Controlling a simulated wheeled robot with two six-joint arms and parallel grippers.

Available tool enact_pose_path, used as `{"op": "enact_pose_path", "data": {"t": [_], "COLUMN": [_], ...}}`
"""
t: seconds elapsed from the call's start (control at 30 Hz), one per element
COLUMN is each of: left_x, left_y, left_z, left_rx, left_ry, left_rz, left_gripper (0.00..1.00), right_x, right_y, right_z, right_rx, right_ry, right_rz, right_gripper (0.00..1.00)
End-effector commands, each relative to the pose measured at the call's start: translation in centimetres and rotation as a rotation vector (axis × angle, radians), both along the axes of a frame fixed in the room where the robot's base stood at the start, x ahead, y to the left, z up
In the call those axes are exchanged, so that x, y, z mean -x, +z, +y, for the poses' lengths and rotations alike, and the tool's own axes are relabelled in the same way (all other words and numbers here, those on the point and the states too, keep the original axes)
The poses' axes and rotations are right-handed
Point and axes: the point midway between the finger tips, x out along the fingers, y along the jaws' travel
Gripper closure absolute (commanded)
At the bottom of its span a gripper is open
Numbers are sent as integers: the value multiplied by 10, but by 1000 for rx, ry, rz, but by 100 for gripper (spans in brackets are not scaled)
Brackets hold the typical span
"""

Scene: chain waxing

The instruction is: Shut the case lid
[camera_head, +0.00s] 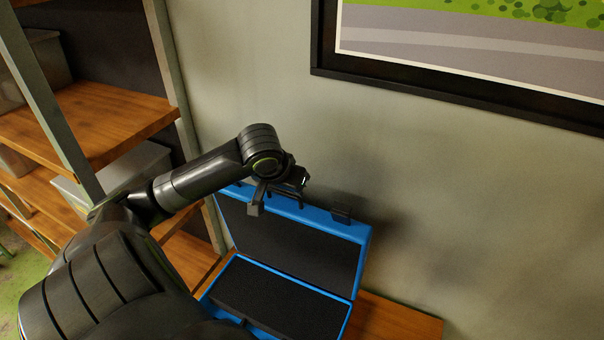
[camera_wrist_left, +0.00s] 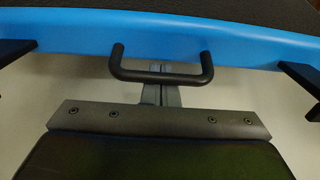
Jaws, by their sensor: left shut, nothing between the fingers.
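The blue case (camera_head: 282,323) stands open on a wooden surface, its dark foam-lined inside showing. Its lid (camera_head: 345,231) is raised and leans back toward the wall. The lid's blue edge (camera_wrist_left: 240,45) crosses the top of the left wrist view, with a black handle (camera_wrist_left: 160,75) at its middle and a dark latch on either side. My left gripper (camera_head: 300,181) is at the lid's top edge, near the handle. In the left wrist view its shut, empty fingers (camera_wrist_left: 162,95) lie at the middle of the handle. I cannot tell whether they touch it. My right gripper is not in view.
A wooden shelf unit (camera_head: 118,120) with grey bins stands at the left. The wall is close behind the lid, with a framed picture (camera_head: 450,85) above. Some bare wooden surface (camera_head: 395,318) shows right of the case. My left arm covers the case's left front.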

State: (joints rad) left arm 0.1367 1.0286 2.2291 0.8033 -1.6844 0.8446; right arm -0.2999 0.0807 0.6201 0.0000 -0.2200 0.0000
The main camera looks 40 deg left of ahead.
Motion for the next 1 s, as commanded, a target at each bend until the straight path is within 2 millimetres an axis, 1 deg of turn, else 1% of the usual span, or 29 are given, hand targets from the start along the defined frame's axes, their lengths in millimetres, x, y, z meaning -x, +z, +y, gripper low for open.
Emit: {"op": "enact_pose_path", "data": {"t": [0.6, 1.0], "left_x": [24, 27], "left_y": [0, 0], "left_z": [-7, -8], "left_rx": [-2, -1], "left_ry": [1, 0], "left_rz": [1, 0], "left_gripper": [100, 100], "right_x": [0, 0], "right_y": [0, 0], "right_z": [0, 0], "right_rx": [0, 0], "right_ry": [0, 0], "right_rz": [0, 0], "right_gripper": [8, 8]}}
